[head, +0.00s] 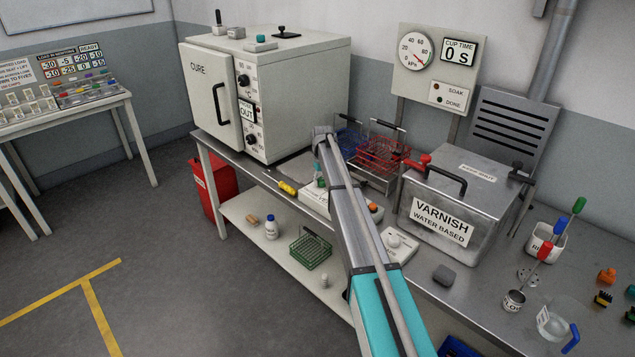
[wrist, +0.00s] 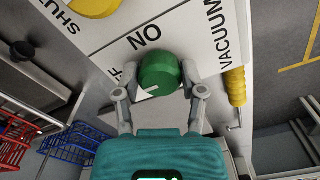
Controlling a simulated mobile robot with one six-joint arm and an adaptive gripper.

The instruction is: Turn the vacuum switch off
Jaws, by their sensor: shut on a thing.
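The vacuum switch is a green round knob (wrist: 158,68) on a white panel (wrist: 115,25) in the wrist view. My gripper (wrist: 160,84) is shut on the knob, one finger on each side. A white pointer mark shows on the knob's lower left side, toward partly hidden letters "FF". The words "NO" and "VACUUM" are printed close around the knob. In the head view my arm reaches over the bench and my gripper (head: 318,174) is at the white panel (head: 314,202); the knob itself is hard to make out there.
A yellow-handled tool (head: 287,187) lies beside the panel; it also shows in the wrist view (wrist: 237,86). Red (head: 381,155) and blue wire baskets stand behind my arm. The varnish tank (head: 455,205) is to the right, the cure oven (head: 300,100) behind left. The gauge (head: 416,51) hangs above.

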